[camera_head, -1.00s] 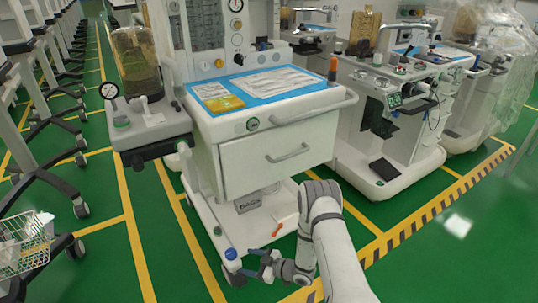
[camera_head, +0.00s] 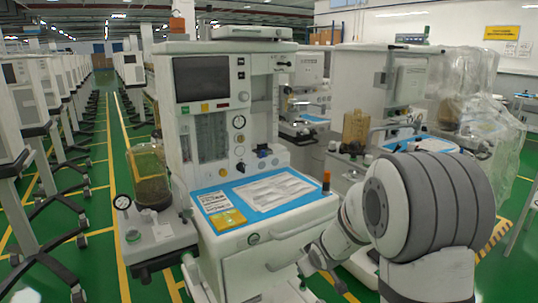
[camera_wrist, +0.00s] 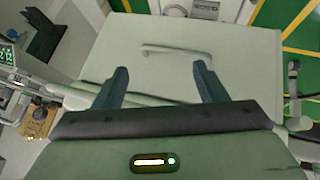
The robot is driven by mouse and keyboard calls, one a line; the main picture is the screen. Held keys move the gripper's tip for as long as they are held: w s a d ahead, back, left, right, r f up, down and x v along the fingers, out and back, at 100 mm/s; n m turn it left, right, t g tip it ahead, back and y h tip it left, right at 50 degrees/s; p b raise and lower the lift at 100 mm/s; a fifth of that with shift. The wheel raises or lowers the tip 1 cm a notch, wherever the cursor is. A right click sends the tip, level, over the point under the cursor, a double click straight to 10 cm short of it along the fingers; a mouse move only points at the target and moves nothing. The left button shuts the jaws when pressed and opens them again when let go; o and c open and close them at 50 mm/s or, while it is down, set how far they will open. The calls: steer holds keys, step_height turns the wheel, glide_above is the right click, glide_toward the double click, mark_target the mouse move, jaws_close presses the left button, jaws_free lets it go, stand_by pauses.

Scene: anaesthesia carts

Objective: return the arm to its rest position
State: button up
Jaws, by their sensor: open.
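My gripper (camera_wrist: 157,85) shows in the wrist view with its two dark fingers spread apart and nothing between them. Beyond the fingers is the pale drawer front of the anaesthesia cart, with its curved handle (camera_wrist: 176,50). In the head view my arm is folded up at the lower right, with a large grey joint close to the camera.
A second cart (camera_head: 388,95) and a plastic-covered one (camera_head: 470,90) stand behind on the right. Green floor is open in the left aisle (camera_head: 100,215).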

steer(key=s+d+r+m+g+h+p, duration=0.1)
steer(key=s+d+r+m+p, duration=0.15)
steer(key=s+r, duration=0.5)
steer(key=s+d+r+m+g+h+p, duration=0.1)
steer(key=s+r+p, duration=0.2)
steer(key=s+r, duration=0.4)
steer(key=s+a+r+m+g+y+p, duration=0.1)
steer(key=s+r+m+g+p, duration=0.2)
steer(key=s+r, duration=0.5)
steer(key=s+p, duration=0.1)
steer(key=s, duration=0.6)
steer(key=shift+s+r+p, duration=0.15)
steer(key=shift+p, duration=0.25)
